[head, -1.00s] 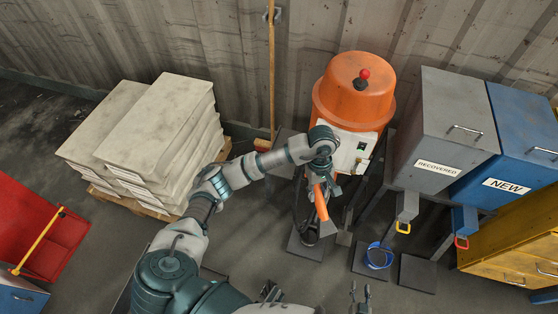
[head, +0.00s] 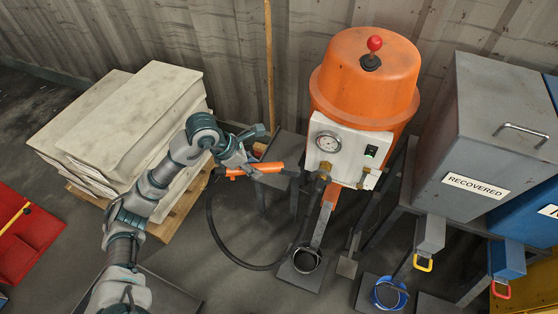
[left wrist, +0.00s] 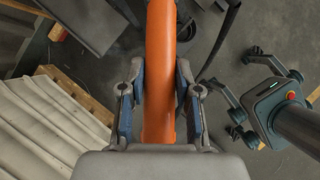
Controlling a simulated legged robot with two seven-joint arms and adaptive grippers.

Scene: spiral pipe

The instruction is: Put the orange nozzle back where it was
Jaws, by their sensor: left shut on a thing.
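The orange nozzle (head: 262,170) is held to the left of the orange-topped machine (head: 365,80), roughly level, its dark tip to the right. A black hose (head: 222,245) loops from its left end down towards the machine's foot. My left gripper (head: 250,168) is shut on the nozzle. In the left wrist view the nozzle (left wrist: 158,70) runs lengthwise between the fingers. The machine's white panel (head: 345,148) carries a gauge and a green switch. What holds the nozzle on the machine is not clear. My right gripper (left wrist: 232,68) shows open and empty in the left wrist view.
Pale slabs (head: 135,110) are stacked on a pallet at left. The grey RECOVERED bin (head: 495,130) stands right of the machine. A blue ring-shaped container (head: 390,294) sits on the floor below it. A pole (head: 268,70) leans on the wall.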

